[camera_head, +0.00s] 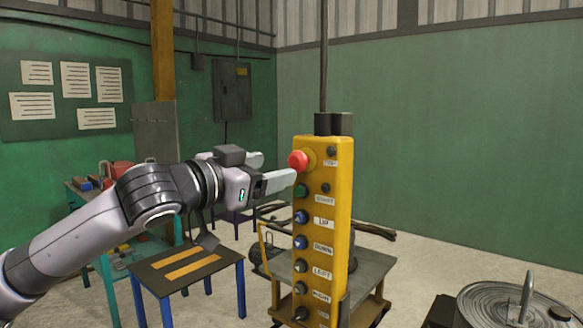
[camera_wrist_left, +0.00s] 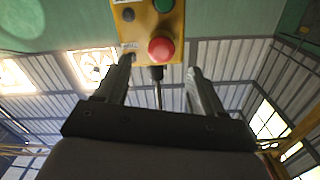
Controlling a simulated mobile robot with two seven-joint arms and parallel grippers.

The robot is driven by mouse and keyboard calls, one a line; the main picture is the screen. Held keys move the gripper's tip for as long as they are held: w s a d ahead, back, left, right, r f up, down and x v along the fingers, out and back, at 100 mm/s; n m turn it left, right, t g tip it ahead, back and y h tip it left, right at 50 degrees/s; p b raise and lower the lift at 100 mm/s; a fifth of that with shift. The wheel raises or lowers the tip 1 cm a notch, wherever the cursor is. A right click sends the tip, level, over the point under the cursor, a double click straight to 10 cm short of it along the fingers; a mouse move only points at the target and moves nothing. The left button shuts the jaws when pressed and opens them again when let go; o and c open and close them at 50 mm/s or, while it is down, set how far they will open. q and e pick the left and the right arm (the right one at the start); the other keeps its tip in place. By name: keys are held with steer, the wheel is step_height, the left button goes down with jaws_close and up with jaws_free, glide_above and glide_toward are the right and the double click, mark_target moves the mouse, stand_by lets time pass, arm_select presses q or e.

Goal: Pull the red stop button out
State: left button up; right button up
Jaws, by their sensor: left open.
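The red stop button (camera_head: 298,160) is a round mushroom head near the top of a yellow pendant control box (camera_head: 338,215). My left gripper (camera_head: 279,169) is open and empty just left of the button, its fingers pointing toward the box. In the left wrist view the red button (camera_wrist_left: 161,48) shows between and beyond the two open fingers (camera_wrist_left: 158,66), on the yellow box face (camera_wrist_left: 132,32). I cannot tell how deep the button sits. My right gripper is out of view.
Below the button, the box carries a column of labelled green, blue and black controls. A cart (camera_head: 372,275) stands behind it, a low table (camera_head: 188,268) at left, and a coiled drum (camera_head: 500,305) at right. The green wall (camera_head: 450,140) right of the box is bare.

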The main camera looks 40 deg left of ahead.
mark_target(295, 161)
arm_select(q)
steer(key=w, duration=0.2)
steer(key=w+p, duration=0.1)
steer(key=w, duration=0.1)
steer(key=w+p, duration=0.1)
steer(key=shift+w+d+r, duration=0.15)
steer(key=shift+w+r, duration=0.15)
steer(key=shift+w, duration=0.1)
steer(key=shift+w+d+f+p, duration=0.15)
steer(key=shift+w+p, duration=0.2)
steer(key=shift+w, duration=0.25)
